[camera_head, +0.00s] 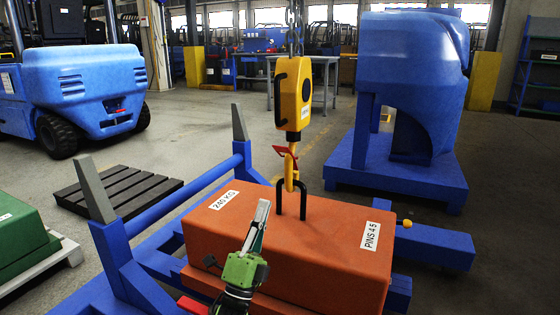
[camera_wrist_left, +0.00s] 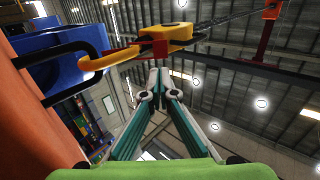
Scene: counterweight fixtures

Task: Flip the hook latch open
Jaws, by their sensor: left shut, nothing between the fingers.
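A yellow hook (camera_head: 290,180) hangs from a yellow hoist block (camera_head: 292,92) on a chain. It meets the black lifting eye (camera_head: 303,199) on top of the orange counterweight (camera_head: 300,237). The red hook latch (camera_head: 285,152) is at the hook's upper part; I cannot tell whether it is fully closed. In the left wrist view the hook (camera_wrist_left: 97,61), latch (camera_wrist_left: 121,53) and eye (camera_wrist_left: 92,38) are at upper left. My left gripper (camera_head: 263,207) is shut and empty, left of the eye and lower than the latch, apart from both. It also shows in the wrist view (camera_wrist_left: 159,75).
The counterweight sits in a blue frame (camera_head: 150,215) with grey-tipped posts at left. A blue machine part (camera_head: 410,75) stands behind right, a blue forklift (camera_head: 85,85) at back left. A black pallet (camera_head: 115,195) lies at left. Space around the hoist block looks clear.

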